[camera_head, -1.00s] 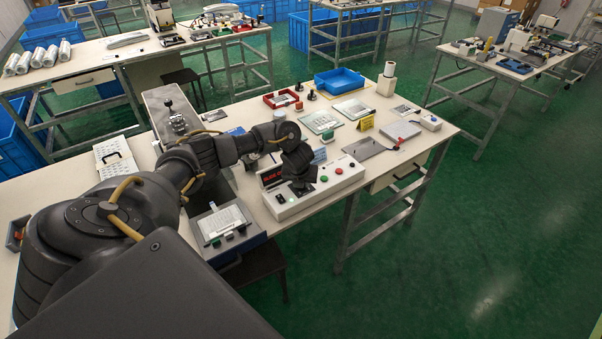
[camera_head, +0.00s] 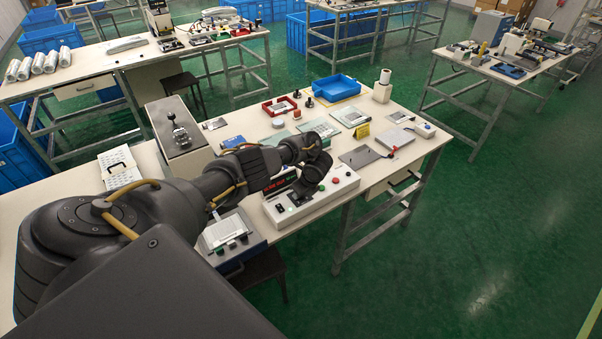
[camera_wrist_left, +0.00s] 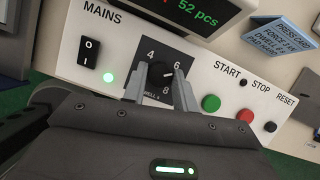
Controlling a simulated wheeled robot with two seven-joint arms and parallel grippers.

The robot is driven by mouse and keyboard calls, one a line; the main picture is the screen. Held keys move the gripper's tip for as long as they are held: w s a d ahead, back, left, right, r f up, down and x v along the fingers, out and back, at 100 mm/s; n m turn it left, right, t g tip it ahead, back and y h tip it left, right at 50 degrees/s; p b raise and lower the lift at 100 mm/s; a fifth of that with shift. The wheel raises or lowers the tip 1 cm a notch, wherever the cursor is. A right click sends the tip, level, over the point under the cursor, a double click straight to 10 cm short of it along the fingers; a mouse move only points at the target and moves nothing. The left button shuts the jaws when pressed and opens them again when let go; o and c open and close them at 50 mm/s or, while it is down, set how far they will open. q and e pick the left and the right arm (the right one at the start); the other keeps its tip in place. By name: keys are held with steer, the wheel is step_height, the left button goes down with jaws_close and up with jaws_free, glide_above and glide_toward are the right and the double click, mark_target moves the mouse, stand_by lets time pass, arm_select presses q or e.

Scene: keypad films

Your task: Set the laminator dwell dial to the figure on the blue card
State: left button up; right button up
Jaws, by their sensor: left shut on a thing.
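The dwell dial (camera_wrist_left: 160,78) is a black knob on a dark square plate marked 4, 6 and 8 in the left wrist view. Its small white mark appears to point near the 6. My left gripper (camera_wrist_left: 162,73) is shut on the dial, one grey finger on each side. In the head view my left gripper (camera_head: 301,194) reaches down onto the white control panel (camera_head: 340,187) and hides the dial. A blue card (camera_wrist_left: 284,36) stands behind the panel at upper right; its small tilted print is not clearly readable. My right gripper is out of view.
The panel has a mains switch (camera_wrist_left: 88,52), a green start button (camera_wrist_left: 211,103), a red stop button (camera_wrist_left: 244,115) and a display reading "52 pcs" (camera_wrist_left: 200,10).

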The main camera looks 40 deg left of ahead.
arm_select(q)
steer(key=shift+n+g, duration=0.4)
steer(key=shift+n, duration=0.6)
steer(key=o, duration=1)
steer(key=shift+w, duration=0.1)
steer(key=p+v, duration=0.3)
steer(key=v, duration=0.7)
steer(key=shift+d+r+p, duration=0.15)
steer(key=shift+r+p, duration=0.1)
steer(key=shift+p, duration=0.05)
